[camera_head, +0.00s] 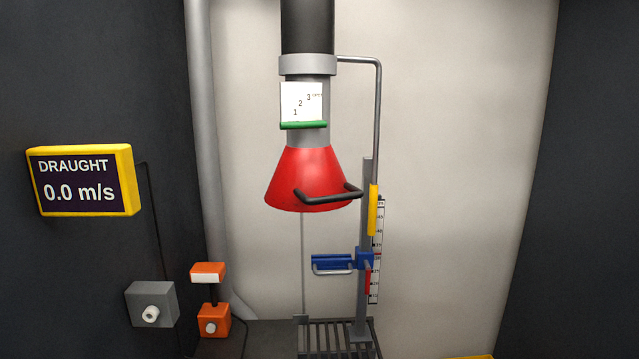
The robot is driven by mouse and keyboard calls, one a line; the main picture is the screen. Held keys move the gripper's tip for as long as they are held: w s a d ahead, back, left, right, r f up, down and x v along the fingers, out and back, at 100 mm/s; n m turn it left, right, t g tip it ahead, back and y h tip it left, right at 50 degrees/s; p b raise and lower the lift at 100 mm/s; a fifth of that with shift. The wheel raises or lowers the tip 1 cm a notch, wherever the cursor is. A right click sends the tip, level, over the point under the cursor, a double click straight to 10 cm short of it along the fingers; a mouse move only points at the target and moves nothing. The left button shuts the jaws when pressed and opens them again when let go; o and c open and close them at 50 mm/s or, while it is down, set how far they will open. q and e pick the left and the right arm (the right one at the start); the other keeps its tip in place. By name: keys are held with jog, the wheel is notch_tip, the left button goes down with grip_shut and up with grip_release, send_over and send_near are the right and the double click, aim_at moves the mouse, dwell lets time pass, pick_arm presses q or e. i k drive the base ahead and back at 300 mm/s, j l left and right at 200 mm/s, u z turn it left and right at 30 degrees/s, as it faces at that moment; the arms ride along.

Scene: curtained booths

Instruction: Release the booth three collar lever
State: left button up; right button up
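A blue collar (364,258) sits on an upright grey post (367,180), to the right of and below a red cone-shaped hood (312,175). A blue bar (331,261) with a grey loop handle (333,271) reaches left from near the collar; I cannot tell which part is the collar lever. A red piece (368,282) lies just below the collar along the post. A yellow piece (373,210) is higher on the post. The hood has a black bar handle (325,198) across its lower front. Neither of my grippers is in view.
A white card (302,101) marked 1, 2, 3 has a green bar (303,125) at its foot. A yellow-framed display (84,180) reads DRAUGHT 0.0 m/s. A grey box (151,304) and an orange device (214,320) are lower left. A slatted grate (332,342) is below.

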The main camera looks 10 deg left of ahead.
aim_at(366, 264)
jog(key=i+j, duration=0.65)
jog(key=i, duration=0.25)
jog(key=j+u, duration=0.05)
